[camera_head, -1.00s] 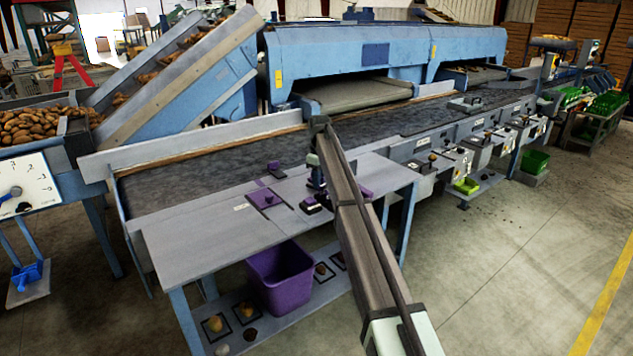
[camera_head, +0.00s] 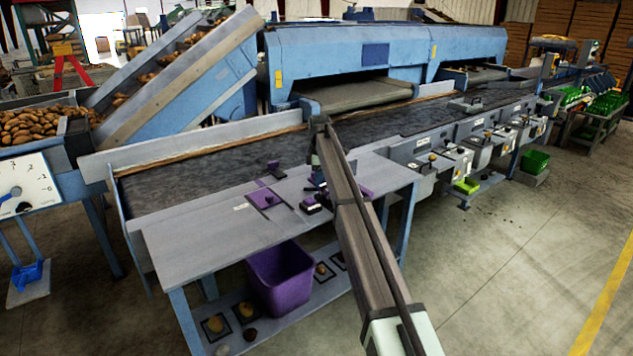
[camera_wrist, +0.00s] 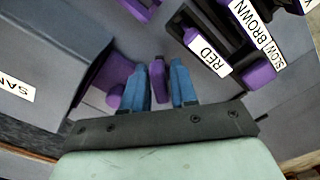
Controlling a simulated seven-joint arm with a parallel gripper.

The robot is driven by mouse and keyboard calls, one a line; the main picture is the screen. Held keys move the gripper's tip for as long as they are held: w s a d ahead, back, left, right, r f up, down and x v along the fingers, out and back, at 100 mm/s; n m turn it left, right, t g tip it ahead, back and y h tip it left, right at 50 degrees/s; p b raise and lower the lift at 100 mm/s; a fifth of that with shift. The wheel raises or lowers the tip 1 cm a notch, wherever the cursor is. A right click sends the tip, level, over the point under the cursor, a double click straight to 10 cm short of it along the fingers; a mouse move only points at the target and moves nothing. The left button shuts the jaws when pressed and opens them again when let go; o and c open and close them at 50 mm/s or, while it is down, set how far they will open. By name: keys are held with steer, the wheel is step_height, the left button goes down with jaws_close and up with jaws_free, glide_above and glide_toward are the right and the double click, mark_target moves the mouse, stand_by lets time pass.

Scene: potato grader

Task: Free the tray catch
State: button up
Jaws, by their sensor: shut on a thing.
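My gripper (camera_wrist: 160,85) has two blue fingers, shut on a small upright purple piece (camera_wrist: 157,82) in the wrist view. I cannot tell for certain whether this piece is the tray catch. A second purple block (camera_wrist: 117,80) sits just left of the fingers, beside a grey housing. In the head view my gripper (camera_head: 318,180) is low over the right part of the grey bench (camera_head: 190,240), partly hidden by my own arm. A flat purple plate (camera_head: 266,199) lies on the bench to its left.
In the wrist view, dark slots with purple ends carry a RED label (camera_wrist: 208,57) and a SLOW BROWN label (camera_wrist: 258,32) to the right. A grey box (camera_wrist: 50,60) stands left. A purple bin (camera_head: 281,278) stands below the bench. The conveyor belt (camera_head: 200,172) runs behind.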

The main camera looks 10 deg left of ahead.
steer(key=o, duration=0.4)
steer(key=shift+c, duration=0.2)
steer(key=shift+r, duration=0.15)
steer(key=shift+r, duration=2.4)
